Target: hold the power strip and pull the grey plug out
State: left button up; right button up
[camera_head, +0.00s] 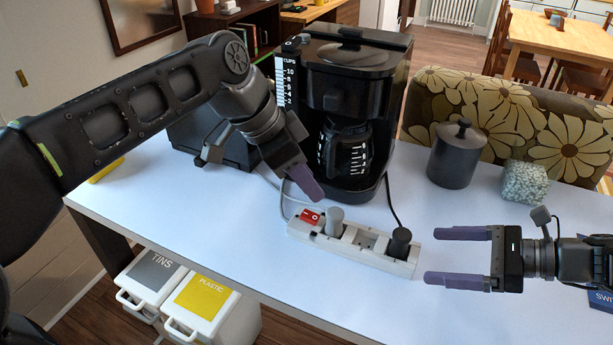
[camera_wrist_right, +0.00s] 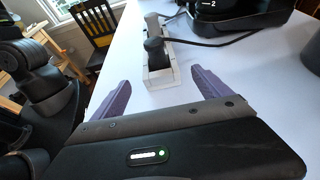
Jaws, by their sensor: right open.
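The white power strip (camera_head: 372,257) lies on the white tabletop, with a red switch (camera_head: 310,216) at its left end. The grey plug (camera_head: 334,220) stands in the socket nearest the switch. A black plug (camera_head: 400,241) stands near the right end. My left gripper (camera_head: 310,194) hangs above and behind the switch end, pointing down; its fingers overlap, so its opening is unclear. My right gripper (camera_head: 430,256) is open and empty, just off the strip's right end.
A black coffee maker (camera_head: 345,100) stands behind the strip, with cords beside it. A dark lidded canister (camera_head: 457,155) and a speckled green block (camera_head: 525,182) stand at the back right. The table's front edge is close to the strip; bins (camera_head: 200,305) stand below it.

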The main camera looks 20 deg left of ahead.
aim_at(410, 253)
jog(key=shift+a, duration=0.1)
jog(key=shift+x, duration=3.85)
jog(key=shift+c, duration=0.2)
